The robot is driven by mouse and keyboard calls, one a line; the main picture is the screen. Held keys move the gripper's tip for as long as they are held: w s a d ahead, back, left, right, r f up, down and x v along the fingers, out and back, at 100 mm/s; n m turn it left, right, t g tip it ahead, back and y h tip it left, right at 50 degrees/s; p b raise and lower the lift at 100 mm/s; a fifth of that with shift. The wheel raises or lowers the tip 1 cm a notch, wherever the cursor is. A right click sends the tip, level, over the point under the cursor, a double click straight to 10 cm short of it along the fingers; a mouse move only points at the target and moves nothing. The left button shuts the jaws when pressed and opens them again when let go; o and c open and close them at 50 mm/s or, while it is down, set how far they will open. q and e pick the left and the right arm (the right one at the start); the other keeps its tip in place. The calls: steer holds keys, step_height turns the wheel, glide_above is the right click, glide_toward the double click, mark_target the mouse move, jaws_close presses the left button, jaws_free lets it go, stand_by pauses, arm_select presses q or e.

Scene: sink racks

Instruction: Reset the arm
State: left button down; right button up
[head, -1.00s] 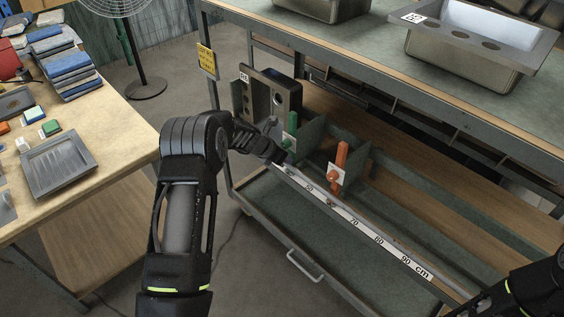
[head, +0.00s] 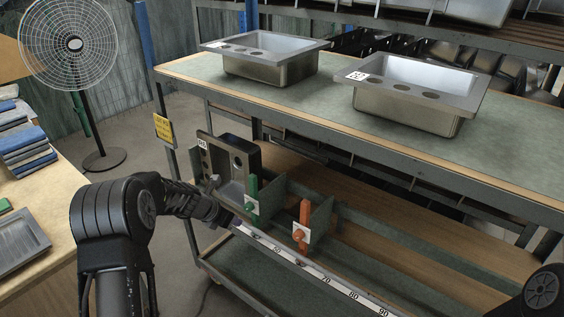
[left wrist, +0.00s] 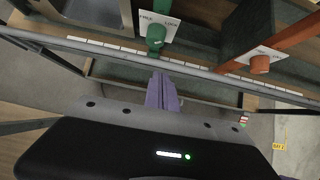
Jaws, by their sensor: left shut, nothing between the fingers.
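My left gripper (head: 232,218) is in front of the lower rack, just left of and below the green lever (head: 251,192). In the left wrist view its purple-grey fingers (left wrist: 162,92) are shut with nothing between them. They point at the green knob (left wrist: 155,38) on a white FREE/LOCK plate, apparently a little short of it; contact is hard to tell. An orange lever (head: 304,215) with its own knob (left wrist: 260,64) stands to the right. My right arm shows only at the lower right corner; its gripper is out of view.
A ruler rail (head: 320,271) runs along the rack front. A steel sink (head: 229,160) stands upright in the rack's left end. Two sinks (head: 262,73) (head: 412,108) sit on the bench top (head: 330,115). A side table (head: 60,215) and fan (head: 68,50) are at left.

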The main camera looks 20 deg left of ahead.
arm_select(q)
steer(key=s+d+f+m+g+y, duration=0.1)
steer(key=s+d+f+m, duration=0.3)
steer(key=s+f+m, duration=0.4)
steer(key=s+d+f+m+g+y, duration=0.15)
steer(key=s+d+f+m, duration=0.4)
steer(key=m, duration=0.55)
steer(key=s+d+f+m+g+h, duration=0.1)
steer(key=s+d+f+m, duration=0.1)
steer(key=s+d, duration=0.4)
steer(key=s+d+f+m+g+h, duration=0.1)
steer(key=s+d+m, duration=0.4)
steer(key=s, duration=0.6)
steer(key=s+d+f+m+g+h, duration=0.2)
steer(key=s+d+f+m, duration=0.2)
steer(key=s+d, duration=0.3)
steer(key=shift+s, duration=0.7)
